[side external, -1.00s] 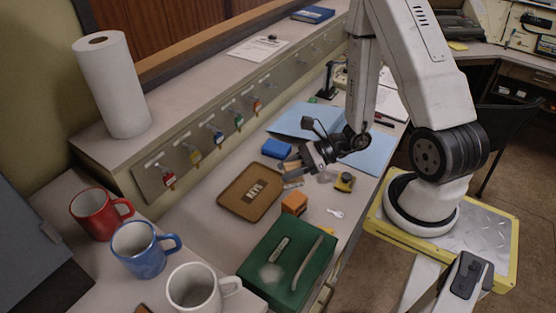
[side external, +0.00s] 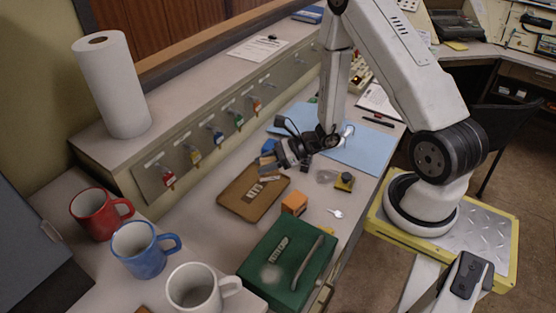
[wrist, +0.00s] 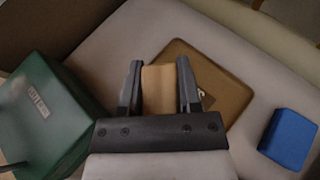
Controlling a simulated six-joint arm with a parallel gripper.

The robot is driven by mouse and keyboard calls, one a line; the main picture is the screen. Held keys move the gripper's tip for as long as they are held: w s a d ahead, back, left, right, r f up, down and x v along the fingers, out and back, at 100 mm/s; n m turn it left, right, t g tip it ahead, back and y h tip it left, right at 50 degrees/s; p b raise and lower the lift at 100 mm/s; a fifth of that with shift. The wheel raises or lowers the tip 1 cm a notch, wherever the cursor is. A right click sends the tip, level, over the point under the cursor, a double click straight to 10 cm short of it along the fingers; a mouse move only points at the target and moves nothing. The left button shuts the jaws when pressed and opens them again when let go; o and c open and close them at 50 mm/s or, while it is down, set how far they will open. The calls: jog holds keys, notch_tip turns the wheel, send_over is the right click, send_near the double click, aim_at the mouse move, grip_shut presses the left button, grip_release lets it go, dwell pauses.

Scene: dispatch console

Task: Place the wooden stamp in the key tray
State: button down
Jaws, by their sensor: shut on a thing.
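My gripper (wrist: 158,90) is shut on the wooden stamp (wrist: 158,84), a tan block between the two dark fingers in the wrist view. In the side view my gripper (side external: 270,166) is at the far right corner of the key tray, and the stamp is hard to make out there. The key tray (side external: 231,199) is a shallow brown tray with a KEYS label, flat on the counter. In the wrist view the tray (wrist: 226,84) lies behind and to the right of the stamp. The stamp's lower end is hidden, so I cannot tell whether it touches the tray.
An orange block (side external: 294,203) and a green box (side external: 290,262) are near the tray. A blue block (wrist: 288,138) lies beside it. Mugs (side external: 145,250) stand at left. Counter left of the tray is clear.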

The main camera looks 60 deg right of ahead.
jog(key=w+f, duration=0.5)
jog(key=shift+w+d+f, duration=0.15)
jog(key=shift+d+f, duration=0.05)
jog(key=shift+f, duration=0.15)
jog(key=shift+w+f, duration=0.3)
jog(key=shift+f, duration=1.5)
jog(key=shift+f, duration=0.2)
jog(key=shift+c, duration=1.4)
grip_release()
jog(key=shift+r, duration=0.2)
